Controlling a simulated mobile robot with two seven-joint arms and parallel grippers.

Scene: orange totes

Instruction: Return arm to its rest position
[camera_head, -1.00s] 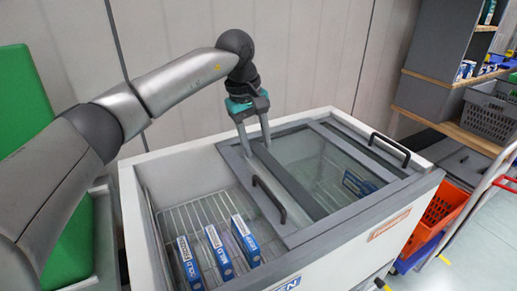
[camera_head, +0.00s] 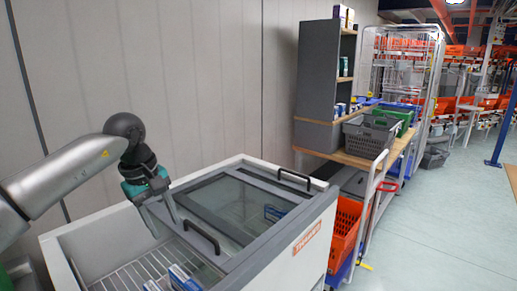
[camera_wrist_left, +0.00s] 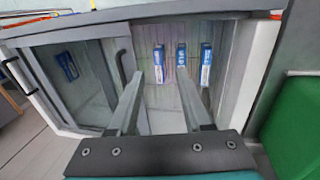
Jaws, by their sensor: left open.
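My left arm (camera_head: 65,175) comes in from the left. My left gripper (camera_head: 166,226) hangs over the chest freezer (camera_head: 300,218), near the left edge of its sliding glass lid. Its fingers are apart with nothing between them. In the left wrist view the fingers (camera_wrist_left: 160,90) spread over the freezer's open part, above several blue and white boxes (camera_wrist_left: 182,62) on the wire rack. Two boxes (camera_head: 181,280) show at the bottom of the head view. My right gripper is in neither view.
The lid has black handles (camera_head: 201,237). Another blue box (camera_head: 274,213) lies under the glass. Right of the freezer stand an orange tote (camera_head: 345,228), a wooden shelf with a grey basket (camera_head: 369,135), and a wire cage trolley (camera_head: 400,65). The floor (camera_head: 455,215) at right is clear.

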